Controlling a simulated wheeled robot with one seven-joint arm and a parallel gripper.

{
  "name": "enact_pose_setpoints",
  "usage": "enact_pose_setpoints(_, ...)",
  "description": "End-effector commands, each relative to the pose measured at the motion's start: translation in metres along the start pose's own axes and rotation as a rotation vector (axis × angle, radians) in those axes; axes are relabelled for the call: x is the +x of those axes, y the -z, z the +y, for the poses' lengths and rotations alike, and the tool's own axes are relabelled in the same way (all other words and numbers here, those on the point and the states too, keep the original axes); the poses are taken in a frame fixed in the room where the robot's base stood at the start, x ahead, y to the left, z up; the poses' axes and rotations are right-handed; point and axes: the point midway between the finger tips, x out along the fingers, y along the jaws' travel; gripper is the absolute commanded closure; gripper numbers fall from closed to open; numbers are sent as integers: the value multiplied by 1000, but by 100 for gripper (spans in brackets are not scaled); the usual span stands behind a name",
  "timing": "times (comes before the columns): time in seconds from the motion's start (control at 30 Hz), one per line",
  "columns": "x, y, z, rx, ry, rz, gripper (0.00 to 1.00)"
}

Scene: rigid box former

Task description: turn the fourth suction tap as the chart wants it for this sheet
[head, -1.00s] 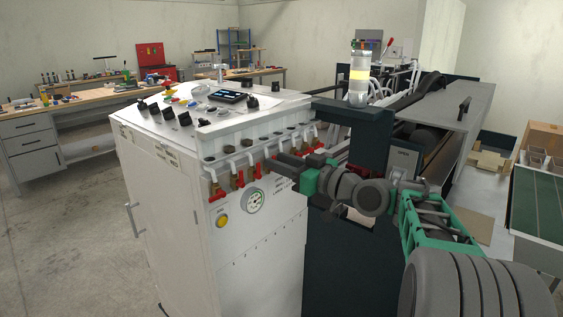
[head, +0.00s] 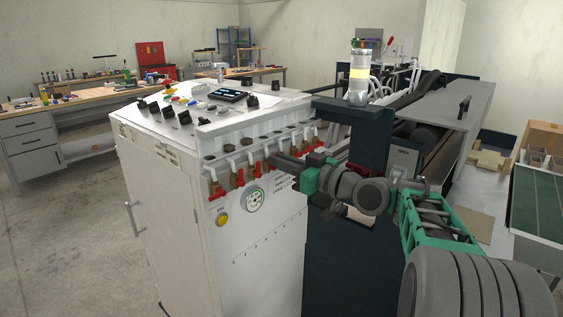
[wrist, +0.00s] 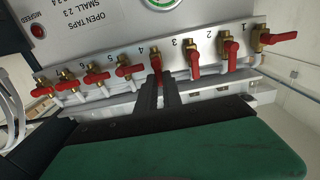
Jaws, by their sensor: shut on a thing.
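A row of red-handled taps runs along the white cabinet front (head: 262,250). In the wrist view my gripper (wrist: 158,80) is shut on the red handle of the fourth tap (wrist: 156,63), beside the printed 4. That handle points downward in the picture, between the fingers. The handles of the second tap (wrist: 230,50) and third tap (wrist: 194,64) also point down; the first tap (wrist: 280,37) lies crosswise, as does the fifth (wrist: 128,71). The chart (wrist: 82,14) reads "OPEN TAPS" and "SMALL 2 3"; a further line is cut off. In the head view my gripper (head: 273,160) reaches the row from the right.
Neighbouring taps stand close on both sides of my fingers. A round gauge (head: 255,199) and yellow button (head: 222,220) sit below the taps. The cabinet top carries knobs and a small display (head: 228,95), unreadable here.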

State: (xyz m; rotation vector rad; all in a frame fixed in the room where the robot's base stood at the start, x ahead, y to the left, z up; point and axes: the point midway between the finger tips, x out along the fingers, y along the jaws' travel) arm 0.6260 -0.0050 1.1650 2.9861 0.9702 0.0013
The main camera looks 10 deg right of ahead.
Motion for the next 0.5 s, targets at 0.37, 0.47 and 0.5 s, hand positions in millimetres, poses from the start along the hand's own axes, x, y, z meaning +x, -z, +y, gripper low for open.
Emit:
enact_pose_setpoints(0.37, 0, -8, -3, -123, 0, 1, 100)
enact_pose_setpoints(0.47, 0, -10, -5, -194, 0, 2, 100)
enact_pose_setpoints(0.5, 0, -11, -6, -227, 1, 2, 100)
